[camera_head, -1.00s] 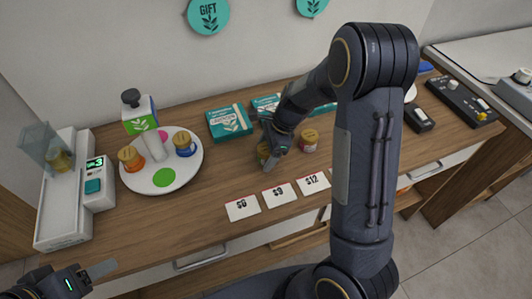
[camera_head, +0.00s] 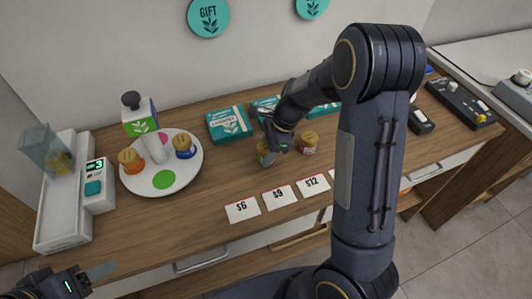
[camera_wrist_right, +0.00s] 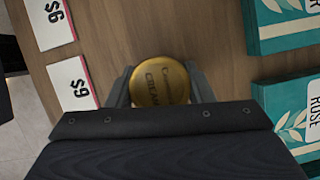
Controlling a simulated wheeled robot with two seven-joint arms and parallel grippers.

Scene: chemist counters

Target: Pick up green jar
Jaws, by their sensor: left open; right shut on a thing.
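The jar (camera_head: 265,153), with a greenish body and a gold lid, is at the middle of the counter behind the price cards. My right gripper (camera_head: 276,147) is shut on it from above. In the right wrist view the jar's gold lid (camera_wrist_right: 160,83) sits between the two fingers (camera_wrist_right: 160,88), with a finger on each side. Whether the jar's base touches the counter cannot be told. My left gripper (camera_head: 92,275) is open and empty at the lower left, in front of the counter and far from the jar.
Another gold-lidded jar (camera_head: 309,142) stands close to the right. Teal boxes (camera_head: 229,123) line the back. Price cards (camera_head: 279,197) lie in front.

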